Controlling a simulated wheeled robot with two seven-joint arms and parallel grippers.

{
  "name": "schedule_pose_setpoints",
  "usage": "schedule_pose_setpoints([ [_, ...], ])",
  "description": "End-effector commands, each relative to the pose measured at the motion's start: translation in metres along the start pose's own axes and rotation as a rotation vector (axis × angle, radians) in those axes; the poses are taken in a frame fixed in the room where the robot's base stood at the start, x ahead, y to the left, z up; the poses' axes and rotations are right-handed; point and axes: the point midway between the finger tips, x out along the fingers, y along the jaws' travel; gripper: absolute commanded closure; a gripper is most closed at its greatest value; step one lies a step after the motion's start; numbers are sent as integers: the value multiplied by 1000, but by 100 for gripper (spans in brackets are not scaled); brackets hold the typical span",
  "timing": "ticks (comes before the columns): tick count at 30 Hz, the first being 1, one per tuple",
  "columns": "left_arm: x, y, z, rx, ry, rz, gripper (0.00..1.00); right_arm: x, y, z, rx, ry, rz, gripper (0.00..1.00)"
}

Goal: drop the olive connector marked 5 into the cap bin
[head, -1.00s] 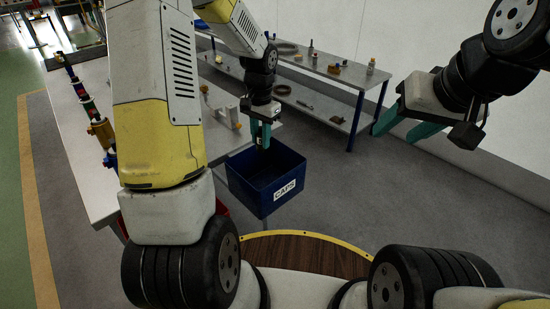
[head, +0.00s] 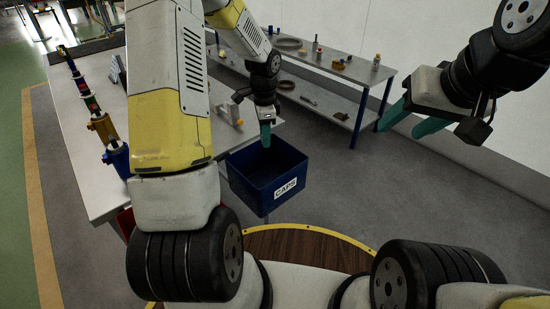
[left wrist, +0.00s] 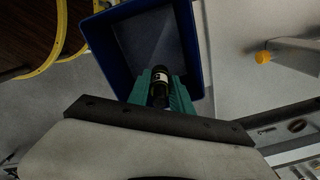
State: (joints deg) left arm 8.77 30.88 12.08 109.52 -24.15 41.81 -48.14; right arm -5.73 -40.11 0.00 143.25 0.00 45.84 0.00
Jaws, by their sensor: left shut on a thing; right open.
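My left gripper (head: 265,136) points down over the blue cap bin (head: 280,192), which bears a white CAPS label. In the left wrist view my left gripper (left wrist: 161,90) is shut on a dark cylindrical connector (left wrist: 160,91) with a pale label. The mark on it is too small to read, and its olive colour is hard to tell in the shade. The open bin (left wrist: 202,45) lies beyond the fingertips, and its inside looks empty where visible. My right gripper (head: 409,119) is open and empty, at the right, away from the bin.
A white table (head: 97,172) at left carries a row of coloured parts, with a blue and brass one (head: 117,157) nearest. A grey shelf bench (head: 350,72) with small parts stands behind the bin. Grey floor right of the bin is clear.

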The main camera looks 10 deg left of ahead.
Motion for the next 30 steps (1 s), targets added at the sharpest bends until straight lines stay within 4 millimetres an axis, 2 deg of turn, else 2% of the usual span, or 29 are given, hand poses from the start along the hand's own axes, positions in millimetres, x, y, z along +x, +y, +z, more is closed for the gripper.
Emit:
schedule_pose_setpoints([
  [4, 7, 0, 0, 0, 0, -1, 100, 0, 0, 0, 0, 0, 0, 50],
  [12, 9, 0, 0, 0, 0, -1, 100, 0, 0, 0, 0, 0, 0, 50],
  [13, 9, 0, 0, 0, 0, -2, 72, 0, 0, 0, 0, 0, 0, 50],
  [16, 9, 0, 0, 0, 0, -1, 52, 0, 0, 0, 0, 0, 0, 50],
  [17, 9, 0, 0, 0, 0, -1, 49, 0, 0, 0, 0, 0, 0, 50],
  [26, 8, 0, 0, -1, 0, -2, 49, 0, 0, 0, 0, 0, 0, 50],
  [30, -5, -1, 0, -2, 1, -3, 49, 0, 0, 0, 0, 0, 0, 50],
])
